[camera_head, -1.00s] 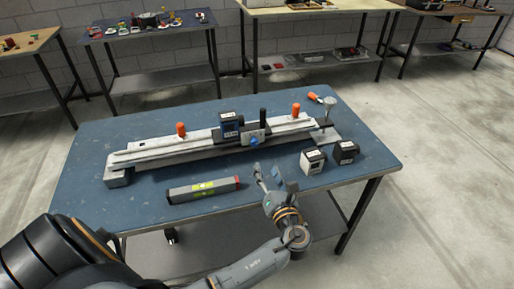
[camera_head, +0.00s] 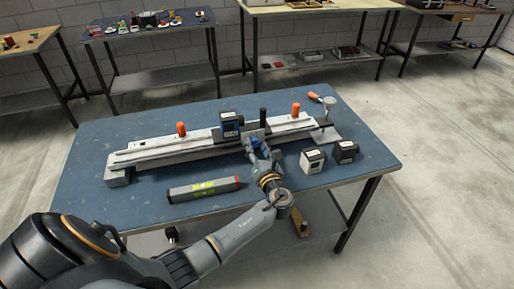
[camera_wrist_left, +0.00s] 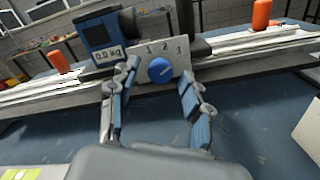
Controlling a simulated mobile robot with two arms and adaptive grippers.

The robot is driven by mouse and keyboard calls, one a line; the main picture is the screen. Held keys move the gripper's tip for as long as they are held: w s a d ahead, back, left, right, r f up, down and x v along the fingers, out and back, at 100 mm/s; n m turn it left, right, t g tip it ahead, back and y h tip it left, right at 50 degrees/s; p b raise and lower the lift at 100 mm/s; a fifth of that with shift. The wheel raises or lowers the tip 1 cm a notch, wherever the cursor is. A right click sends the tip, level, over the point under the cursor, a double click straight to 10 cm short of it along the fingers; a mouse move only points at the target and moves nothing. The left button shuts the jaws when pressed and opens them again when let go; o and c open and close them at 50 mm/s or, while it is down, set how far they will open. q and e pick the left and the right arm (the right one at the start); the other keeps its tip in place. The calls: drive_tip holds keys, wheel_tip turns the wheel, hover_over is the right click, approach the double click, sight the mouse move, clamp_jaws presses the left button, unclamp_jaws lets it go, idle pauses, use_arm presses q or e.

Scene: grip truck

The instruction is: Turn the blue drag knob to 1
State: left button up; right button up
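The blue drag knob (camera_wrist_left: 161,70) sits on a light plate (camera_wrist_left: 188,60) marked 1, 2 and 3, on the front of the rail device (camera_head: 165,148). A pointer mark on the knob is too small to read. My left gripper (camera_wrist_left: 158,92) is open, its two blue-padded fingers on either side of the knob and a little short of it, apart from it. In the head view my left gripper (camera_head: 262,152) reaches up to the plate and mostly hides the knob. My right gripper is not in view.
A display box (camera_wrist_left: 103,35) reading 0.0 kg stands left of the plate. Orange handles (camera_head: 181,129) rise from the rail. A grey tool with a yellow label (camera_head: 203,189) and two small boxes (camera_head: 312,160) lie on the blue table (camera_head: 90,200).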

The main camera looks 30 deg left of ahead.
use_arm(q)
clamp_jaws()
drive_tip(key=shift+n, duration=0.3)
drive_tip(key=n+b, duration=0.1)
drive_tip(key=n, duration=0.2)
drive_tip(key=shift+f+n, duration=0.1)
drive_tip(key=shift+n, duration=0.2)
drive_tip(key=n+b, duration=0.1)
drive_tip(key=n, duration=0.2)
drive_tip(key=shift+n+b, duration=0.3)
drive_tip(key=n+b, duration=0.2)
drive_tip(key=n, duration=0.2)
drive_tip(key=shift+n, duration=0.3)
drive_tip(key=shift+n+b, duration=1.25)
drive_tip(key=shift+n, duration=0.35)
